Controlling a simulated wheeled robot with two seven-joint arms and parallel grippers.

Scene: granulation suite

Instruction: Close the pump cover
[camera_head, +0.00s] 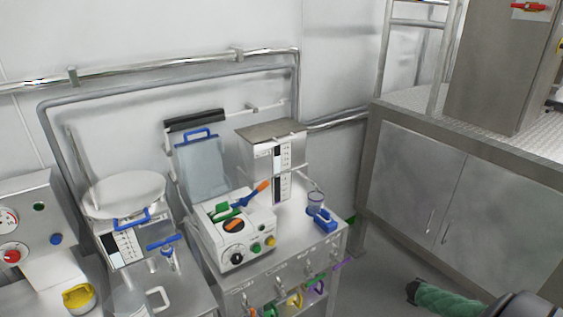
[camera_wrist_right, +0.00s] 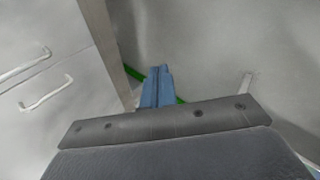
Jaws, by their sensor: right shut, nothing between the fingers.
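The pump (camera_head: 235,232) is a white unit with a dark knob, coloured buttons and green and orange parts on top, standing on a steel cart. Its cover appears to be the clear bluish panel with a blue handle (camera_head: 199,165), which stands raised behind the unit, so it is open. My right gripper (camera_wrist_right: 157,87) shows in the right wrist view with its blue fingers together and empty. It points at bare floor near the cabinet, apart from the pump. My left gripper is in neither view.
A blue-based device with a small cup (camera_head: 320,213) stands on the cart's right side. A taller white box (camera_head: 272,165) is behind the pump. A scale-like unit with a round pan (camera_head: 124,193) is at left.

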